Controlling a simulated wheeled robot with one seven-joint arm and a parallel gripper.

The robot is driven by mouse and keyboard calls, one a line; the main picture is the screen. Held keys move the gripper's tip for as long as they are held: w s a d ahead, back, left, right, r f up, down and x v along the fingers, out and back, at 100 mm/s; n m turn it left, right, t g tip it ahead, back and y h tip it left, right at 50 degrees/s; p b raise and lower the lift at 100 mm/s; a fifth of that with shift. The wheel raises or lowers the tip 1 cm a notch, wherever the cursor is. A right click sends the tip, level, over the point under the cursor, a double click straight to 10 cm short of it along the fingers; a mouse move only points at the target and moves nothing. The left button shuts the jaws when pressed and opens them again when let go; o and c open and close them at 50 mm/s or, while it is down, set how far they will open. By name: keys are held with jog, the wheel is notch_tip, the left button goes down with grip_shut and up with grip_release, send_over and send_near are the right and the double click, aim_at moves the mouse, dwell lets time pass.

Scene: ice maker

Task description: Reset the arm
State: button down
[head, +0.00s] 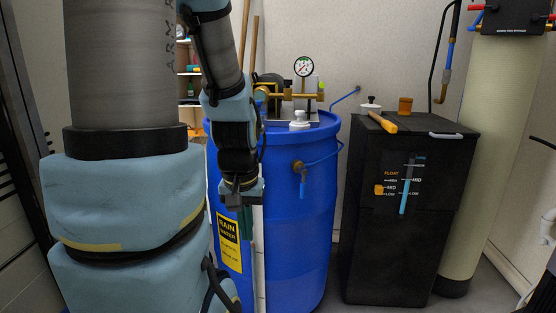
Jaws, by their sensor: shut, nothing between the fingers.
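My gripper (244,203) hangs pointing down at the end of my arm, left of the picture's middle. It is in front of the left part of a blue rain water barrel (312,220). Its fingers are together and hold nothing. My arm, in light blue covers, comes down from the top of the picture to it. My arm and gripper hide part of the barrel and some of its top.
A pressure gauge (304,67) and brass fittings stand on the barrel. A black cabinet (398,240) with a float gauge stands to the right, beside a tall cream tank (487,150). Shelves show behind my arm.

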notch_tip(320, 180, up, 15)
jog(key=p, duration=1.2)
jog(key=shift+f+p, duration=0.15)
jog(key=shift+p, duration=0.15)
